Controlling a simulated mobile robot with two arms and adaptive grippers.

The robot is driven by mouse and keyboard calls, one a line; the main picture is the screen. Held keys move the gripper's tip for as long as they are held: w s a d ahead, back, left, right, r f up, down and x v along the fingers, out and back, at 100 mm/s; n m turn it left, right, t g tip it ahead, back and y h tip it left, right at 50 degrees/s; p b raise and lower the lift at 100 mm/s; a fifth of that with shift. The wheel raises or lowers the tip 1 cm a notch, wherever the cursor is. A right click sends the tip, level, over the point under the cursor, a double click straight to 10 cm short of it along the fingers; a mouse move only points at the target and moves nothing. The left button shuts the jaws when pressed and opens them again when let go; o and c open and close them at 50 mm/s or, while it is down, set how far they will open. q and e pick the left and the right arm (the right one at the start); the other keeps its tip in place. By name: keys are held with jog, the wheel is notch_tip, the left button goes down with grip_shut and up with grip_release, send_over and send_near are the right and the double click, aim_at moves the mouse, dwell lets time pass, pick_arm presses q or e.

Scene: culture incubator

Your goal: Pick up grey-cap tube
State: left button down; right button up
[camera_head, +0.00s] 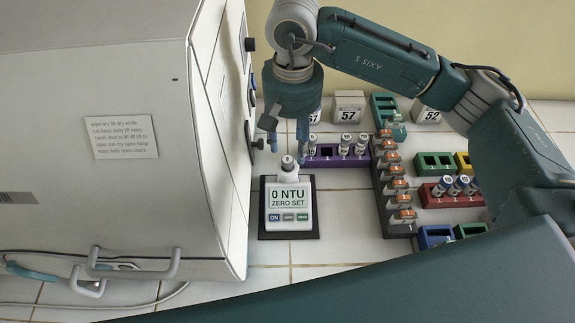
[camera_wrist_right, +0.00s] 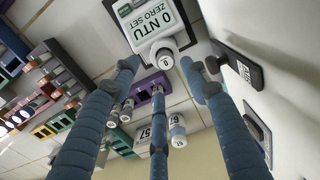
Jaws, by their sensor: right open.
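A small tube with a grey cap (camera_head: 288,160) stands in the top of the white meter (camera_head: 290,212), whose label reads "0 NTU ZERO SET". My right gripper (camera_head: 287,150) is above the meter, pointing down, with its fingers spread open around the tube's top. In the right wrist view, the tube (camera_wrist_right: 163,55) shows between the open blue fingers (camera_wrist_right: 160,68), with gaps around it. It is not held. My left gripper is not in view.
A large white incubator (camera_head: 120,190) stands close on the left. Right of the meter are a purple rack (camera_head: 325,162) with tubes, a dark rack (camera_head: 388,215) of orange-banded vials and coloured racks, including a dark red one (camera_head: 436,201). A numbered block (camera_head: 348,107) is behind.

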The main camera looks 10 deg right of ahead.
aim_at(287, 159)
jog(key=f+p, duration=0.2)
jog(key=f, duration=0.1)
jog(key=f+p, duration=0.1)
jog(key=shift+w+a+f, duration=0.15)
jog(key=shift+w+a, duration=0.15)
jog(key=shift+a, duration=0.1)
jog(key=shift+f, duration=0.55)
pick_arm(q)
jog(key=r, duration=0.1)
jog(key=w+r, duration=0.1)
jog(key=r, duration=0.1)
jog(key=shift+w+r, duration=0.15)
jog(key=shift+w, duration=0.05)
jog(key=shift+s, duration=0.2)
pick_arm(e)
grip_shut()
